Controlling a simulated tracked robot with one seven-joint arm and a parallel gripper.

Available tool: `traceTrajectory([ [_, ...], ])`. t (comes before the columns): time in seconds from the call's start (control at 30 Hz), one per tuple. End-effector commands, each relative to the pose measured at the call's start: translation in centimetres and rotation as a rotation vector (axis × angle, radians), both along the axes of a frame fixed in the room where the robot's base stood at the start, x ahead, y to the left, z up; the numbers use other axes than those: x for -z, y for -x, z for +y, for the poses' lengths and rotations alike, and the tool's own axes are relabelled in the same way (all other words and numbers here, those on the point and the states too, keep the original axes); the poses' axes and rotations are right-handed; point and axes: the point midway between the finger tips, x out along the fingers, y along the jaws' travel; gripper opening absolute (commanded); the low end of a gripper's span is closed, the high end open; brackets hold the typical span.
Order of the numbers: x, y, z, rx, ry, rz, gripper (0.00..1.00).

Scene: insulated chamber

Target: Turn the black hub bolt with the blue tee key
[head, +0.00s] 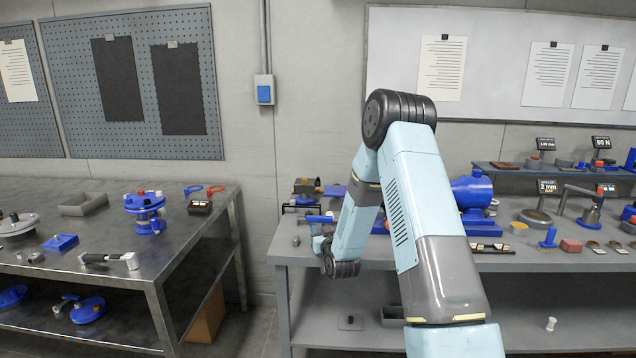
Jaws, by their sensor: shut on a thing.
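My gripper (319,240) is small in the head view, at the left end of the right-hand bench, at the end of my bent arm. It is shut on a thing. A blue bar (320,219) shows just above the jaws and looks like the handle of the blue tee key; its shaft is not clear. The black hub bolt cannot be made out. Small dark and blue parts stand just behind the gripper, and my arm hides part of the bench to their right.
The right bench (285,257) holds a large blue machine (474,190) and several small parts. A raised shelf with small displays is behind. The left steel bench (186,231) holds a blue valve-like part (146,206) and a grey tray (84,203). A floor gap separates the benches.

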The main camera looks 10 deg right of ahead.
Motion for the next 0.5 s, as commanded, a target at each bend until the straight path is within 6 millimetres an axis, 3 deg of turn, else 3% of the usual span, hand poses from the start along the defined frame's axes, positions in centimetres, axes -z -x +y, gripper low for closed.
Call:
traceTrajectory([
  [0.5,-3.1,0.0,0.0,0.000,-0.001,-0.001,0.00],
])
